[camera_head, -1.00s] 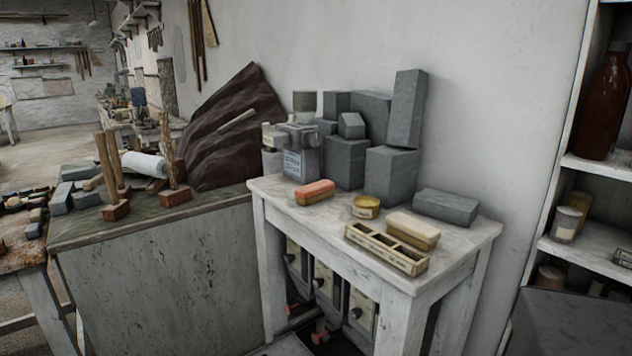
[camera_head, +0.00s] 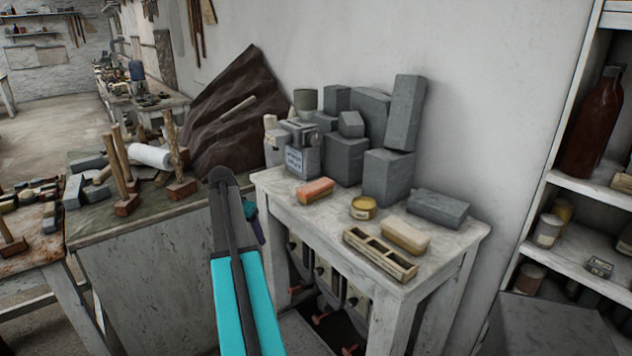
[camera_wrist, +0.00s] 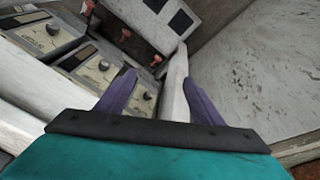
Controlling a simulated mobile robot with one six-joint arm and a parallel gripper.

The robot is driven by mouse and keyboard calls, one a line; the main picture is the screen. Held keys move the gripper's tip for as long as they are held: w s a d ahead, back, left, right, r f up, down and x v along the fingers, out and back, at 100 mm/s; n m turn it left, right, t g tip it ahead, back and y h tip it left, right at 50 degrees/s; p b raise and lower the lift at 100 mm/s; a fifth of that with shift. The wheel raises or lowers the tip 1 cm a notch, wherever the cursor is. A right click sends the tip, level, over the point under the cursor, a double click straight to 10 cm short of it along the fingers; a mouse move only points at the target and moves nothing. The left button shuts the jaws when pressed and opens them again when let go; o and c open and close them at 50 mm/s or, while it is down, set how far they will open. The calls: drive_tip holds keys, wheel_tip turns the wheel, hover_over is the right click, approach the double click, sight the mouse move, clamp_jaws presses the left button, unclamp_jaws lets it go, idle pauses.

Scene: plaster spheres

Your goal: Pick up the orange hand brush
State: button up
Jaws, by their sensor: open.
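The orange hand brush (camera_head: 315,190) lies on the white table (camera_head: 330,221), near its left back part, in the head view. It has an orange top and a paler lower part. My gripper (camera_head: 256,228) is left of the table's front left corner, below and apart from the brush, partly hidden behind my own arm. In the wrist view, my gripper (camera_wrist: 160,88) shows two purple fingers spread apart with nothing held between them. A white table leg shows beyond the fingers. The brush is not in the wrist view.
On the table stand a yellow tin (camera_head: 363,208), a cream-topped block (camera_head: 405,235), a divided wooden tray (camera_head: 380,254), a grey block (camera_head: 438,207) and stacked grey blocks behind. Grey boxes with dials (camera_wrist: 95,65) sit under the table. A workbench (camera_head: 150,275) stands to the left.

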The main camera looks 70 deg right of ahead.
drive_tip(key=s+d+r+m+p, duration=0.1)
drive_tip(key=s+d+r+p, duration=0.2)
drive_tip(key=r, duration=0.4)
drive_tip(key=s+d+r+m, duration=0.2)
drive_tip(key=s+d+r, duration=0.25)
drive_tip(key=r, duration=0.35)
drive_tip(key=m+h+p, duration=0.1)
drive_tip(key=m+p, duration=0.1)
drive_tip(key=p, duration=0.1)
approach(315, 184)
wheel_tip(315, 184, up, 3)
drive_tip(key=w+a, duration=0.1)
drive_tip(key=w, duration=0.1)
drive_tip(key=shift+s+a+f+g, duration=0.1)
drive_tip(key=shift+s+f+g, duration=0.05)
drive_tip(key=shift+g, duration=0.15)
drive_tip(key=shift+p+x, duration=1.1)
drive_tip(key=shift+x, duration=3.2)
drive_tip(key=shift+s+d+f+p, duration=0.3)
drive_tip(key=shift+s+f+p, duration=0.1)
drive_tip(key=shift+f+p, duration=0.3)
drive_tip(key=shift+p+x, duration=0.85)
drive_tip(key=shift+x, duration=0.95)
drive_tip(key=shift+s, duration=0.15)
